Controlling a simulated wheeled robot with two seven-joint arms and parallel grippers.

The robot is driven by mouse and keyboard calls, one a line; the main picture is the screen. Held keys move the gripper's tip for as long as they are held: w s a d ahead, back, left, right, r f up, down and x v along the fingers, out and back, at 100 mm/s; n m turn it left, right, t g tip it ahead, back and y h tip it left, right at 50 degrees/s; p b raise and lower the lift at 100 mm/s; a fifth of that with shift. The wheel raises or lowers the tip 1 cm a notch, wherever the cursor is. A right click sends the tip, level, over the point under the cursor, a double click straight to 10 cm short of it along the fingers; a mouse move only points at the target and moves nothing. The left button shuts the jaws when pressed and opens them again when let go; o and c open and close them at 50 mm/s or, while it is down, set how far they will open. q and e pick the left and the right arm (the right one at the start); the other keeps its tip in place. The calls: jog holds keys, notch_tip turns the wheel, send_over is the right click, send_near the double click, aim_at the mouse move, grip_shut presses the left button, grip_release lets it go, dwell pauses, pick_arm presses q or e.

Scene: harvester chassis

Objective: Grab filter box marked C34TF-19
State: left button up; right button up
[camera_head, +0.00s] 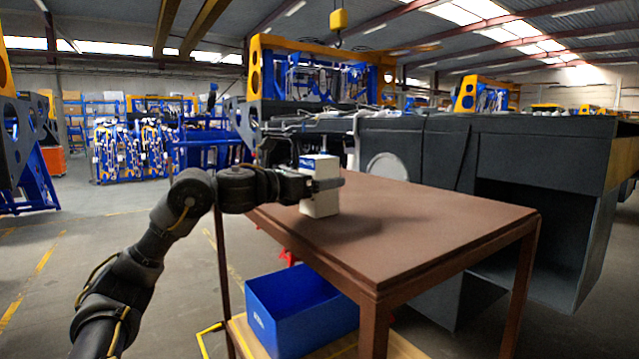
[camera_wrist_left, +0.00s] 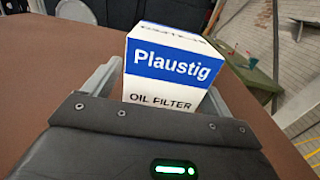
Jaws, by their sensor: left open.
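A white and blue filter box (camera_head: 320,203) stands upright on the brown table (camera_head: 440,235), near its left edge. In the left wrist view the box (camera_wrist_left: 172,62) reads "Plaustig" on a blue band and "OIL FILTER" below. No C34TF-19 marking is readable on the faces I see. My left gripper (camera_head: 323,182) is at the box, with one finger on either side of it. In the left wrist view the fingers of the left gripper (camera_wrist_left: 160,88) are open around the box. The box's lower part is hidden there by the gripper body. My right gripper is not in view.
A blue bin (camera_head: 290,300) sits below the table on a yellow-edged base. A dark grey machine chassis (camera_head: 500,150) stands right behind the table. The rest of the tabletop is clear. Open floor lies to the left.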

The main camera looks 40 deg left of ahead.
aim_at(318, 165)
pick_arm(q)
jog(key=c, duration=1.4)
jog(key=shift+r, duration=0.1)
jog(key=shift+r, duration=0.45)
notch_tip(318, 165, up, 2)
jog(key=shift+r, duration=0.1)
jog(key=s+d+r, duration=0.2)
jog(key=s+r, duration=0.7)
jog(key=s, duration=0.5)
jog(key=shift+r, duration=0.4)
